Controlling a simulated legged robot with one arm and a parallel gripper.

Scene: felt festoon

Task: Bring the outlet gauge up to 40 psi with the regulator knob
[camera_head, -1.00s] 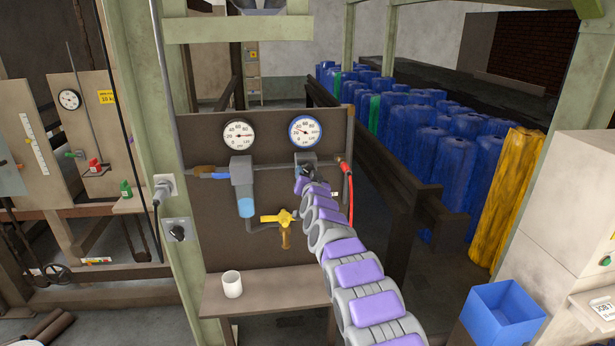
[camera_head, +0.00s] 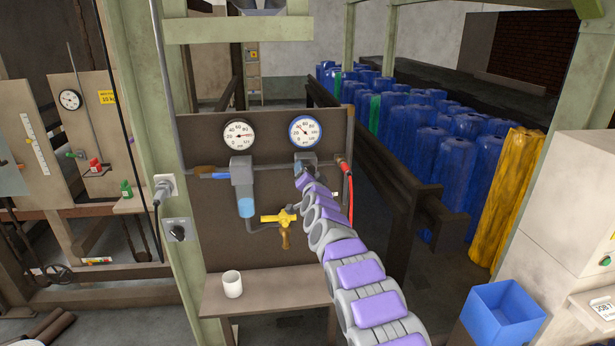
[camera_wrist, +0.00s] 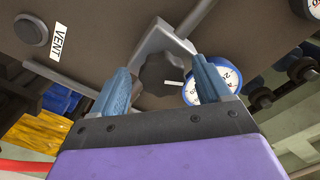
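The blue-rimmed gauge (camera_head: 305,131), on the right of the brown panel, shows psi. Its needle points to the upper left, but I cannot read the exact value. The same gauge (camera_wrist: 212,85) is partly covered by a finger in the wrist view. The dark lobed regulator knob (camera_wrist: 162,73), with a white mark on its right side, sits in front of a grey body below this gauge. My gripper (camera_wrist: 160,80) has its two blue-grey fingers on either side of the knob, with small gaps seeming to show. In the head view my arm hides the knob.
A second gauge (camera_head: 239,135) is at the panel's left, above a filter bowl (camera_head: 246,207). A yellow valve handle (camera_head: 278,217) and a red hose (camera_head: 349,190) are close by. A VENT label (camera_wrist: 59,41) is beside a round button (camera_wrist: 31,30). A white cup (camera_head: 232,284) stands on the shelf.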

